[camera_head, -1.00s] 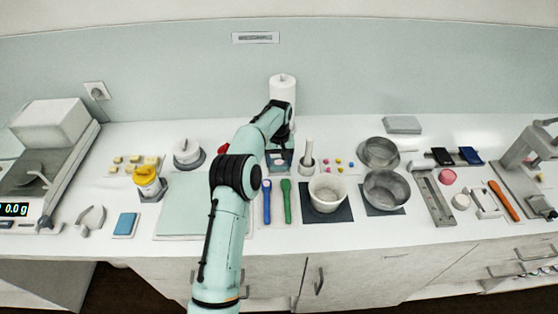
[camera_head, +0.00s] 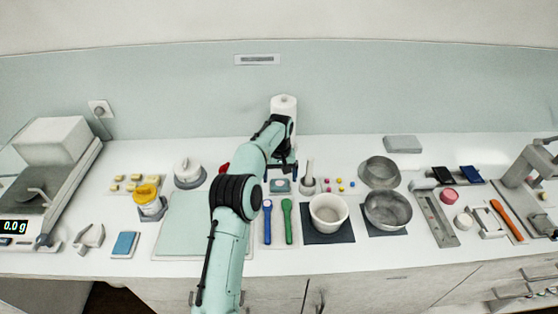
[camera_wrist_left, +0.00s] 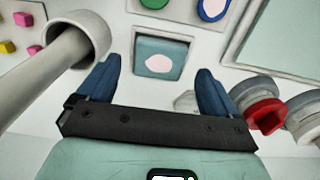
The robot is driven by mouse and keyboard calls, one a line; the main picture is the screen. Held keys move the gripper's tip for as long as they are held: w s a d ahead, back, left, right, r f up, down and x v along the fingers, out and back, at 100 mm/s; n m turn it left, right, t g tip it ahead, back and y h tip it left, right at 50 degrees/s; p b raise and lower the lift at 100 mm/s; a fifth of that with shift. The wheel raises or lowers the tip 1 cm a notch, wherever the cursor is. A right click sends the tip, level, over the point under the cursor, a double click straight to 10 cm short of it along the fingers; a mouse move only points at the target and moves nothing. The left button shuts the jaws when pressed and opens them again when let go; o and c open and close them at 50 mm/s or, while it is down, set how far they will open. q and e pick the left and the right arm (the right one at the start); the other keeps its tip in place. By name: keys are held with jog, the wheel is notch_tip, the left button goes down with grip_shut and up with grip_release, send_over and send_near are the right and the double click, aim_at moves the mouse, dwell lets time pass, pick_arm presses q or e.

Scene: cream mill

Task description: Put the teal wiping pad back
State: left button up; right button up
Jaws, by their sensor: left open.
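A small teal square pad (camera_head: 280,186) with a pale round patch lies on the counter, left of the mortar's pestle. It also shows in the left wrist view (camera_wrist_left: 158,58), beyond the fingertips and roughly centred between them. My left gripper (camera_head: 283,174) is open and empty, just behind and above this pad; its two blue fingers (camera_wrist_left: 158,80) are apart. I cannot tell the height gap. My right gripper is not in view.
The upright pestle (camera_head: 309,173) stands close right of the gripper; a white roll (camera_head: 284,105) stands behind. A red-spouted item (camera_wrist_left: 265,116) is near the other finger. Blue (camera_head: 267,220) and green (camera_head: 288,220) spoons lie in front. A pale green mat (camera_head: 185,225) lies left.

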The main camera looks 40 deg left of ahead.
aim_at(279, 184)
pick_arm(q)
notch_tip(279, 184, up, 11)
jog(key=shift+s+f, duration=0.15)
jog(key=shift+s, duration=0.15)
jog(key=shift+f, duration=0.1)
dwell(0.4)
